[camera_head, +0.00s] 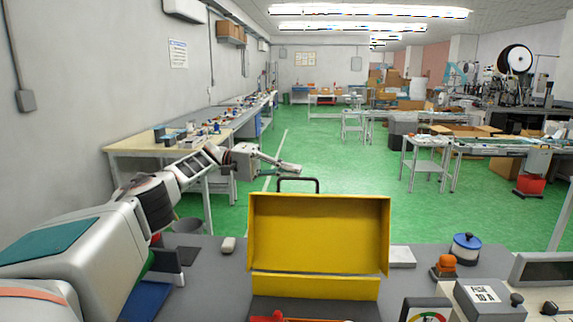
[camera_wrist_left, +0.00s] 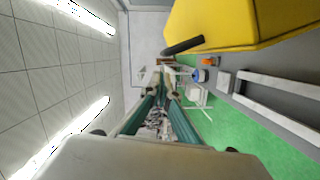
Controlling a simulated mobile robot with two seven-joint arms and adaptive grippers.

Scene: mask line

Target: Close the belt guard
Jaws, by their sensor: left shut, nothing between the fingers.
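The yellow belt guard (camera_head: 318,232) stands in the middle of the head view, its tall panel raised upright and open over the grey table. Its black handle (camera_head: 299,180) is at the top edge. My left gripper (camera_head: 292,168) is shut and empty, beyond and just above the handle in the picture; I cannot tell whether they touch. In the left wrist view the yellow guard (camera_wrist_left: 225,22) fills the upper right, with the dark handle (camera_wrist_left: 183,46) sticking out from it. My right gripper is not in view.
On the grey table (camera_head: 215,270), an orange button (camera_head: 446,261), a blue-topped spool (camera_head: 466,247) and a grey control box (camera_head: 487,299) stand right of the guard. Beyond the table is open green floor.

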